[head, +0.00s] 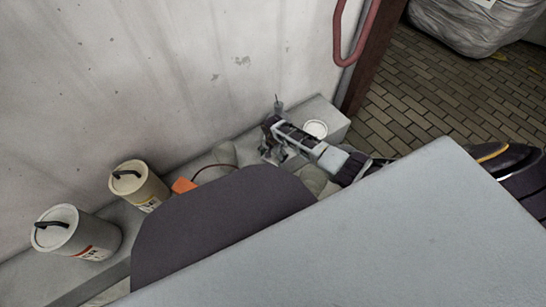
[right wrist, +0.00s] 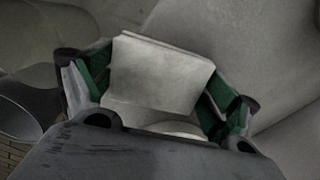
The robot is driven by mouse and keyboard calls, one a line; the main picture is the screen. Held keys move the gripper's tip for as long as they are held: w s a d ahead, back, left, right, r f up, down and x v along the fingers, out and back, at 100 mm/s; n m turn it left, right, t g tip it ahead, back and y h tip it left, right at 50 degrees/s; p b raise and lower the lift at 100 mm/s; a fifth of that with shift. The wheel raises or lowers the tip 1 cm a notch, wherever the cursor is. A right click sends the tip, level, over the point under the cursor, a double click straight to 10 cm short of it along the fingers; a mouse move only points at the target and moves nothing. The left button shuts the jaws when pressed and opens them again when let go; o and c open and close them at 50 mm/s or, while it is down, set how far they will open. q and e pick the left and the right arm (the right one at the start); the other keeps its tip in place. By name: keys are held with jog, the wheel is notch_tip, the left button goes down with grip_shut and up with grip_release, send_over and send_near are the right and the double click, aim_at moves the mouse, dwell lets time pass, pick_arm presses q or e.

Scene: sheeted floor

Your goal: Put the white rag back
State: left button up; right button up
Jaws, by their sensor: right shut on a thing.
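My right gripper (head: 273,153) reaches in from the right in the head view, low over the pale ledge by the wall. In the right wrist view, the white rag (right wrist: 160,75) is a pale, folded, block-like piece between the green finger pads. My right gripper (right wrist: 163,88) is shut on it. In the head view I cannot make out the rag clearly at the fingers. My left gripper is not in view.
Two white canisters with dark handles, one nearer (head: 75,232) and one farther (head: 138,185), stand along the ledge (head: 325,110). A round white lid (head: 315,129) is beside my right gripper. An orange item (head: 184,185) lies near the farther canister. The wall (head: 180,80) rises behind.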

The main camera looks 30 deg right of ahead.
aim_at(273, 156)
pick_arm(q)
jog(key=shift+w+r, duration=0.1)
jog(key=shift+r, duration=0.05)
pick_arm(e)
jog(key=shift+f, duration=0.15)
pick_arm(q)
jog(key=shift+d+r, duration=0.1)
pick_arm(e)
jog(key=o, duration=0.8)
jog(key=shift+r, duration=0.2)
jog(key=shift+r+p, duration=0.45)
jog(key=shift+r, duration=0.25)
jog(key=shift+r+p, duration=0.85)
jog(key=shift+r, duration=0.55)
notch_tip(273, 156, up, 2)
jog(key=shift+r+p, duration=0.15)
jog(key=shift+p, duration=0.45)
pick_arm(q)
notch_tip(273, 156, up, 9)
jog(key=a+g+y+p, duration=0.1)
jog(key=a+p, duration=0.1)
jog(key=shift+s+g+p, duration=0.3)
jog(key=shift+p, duration=0.1)
pick_arm(e)
jog(key=shift+r, duration=2.7)
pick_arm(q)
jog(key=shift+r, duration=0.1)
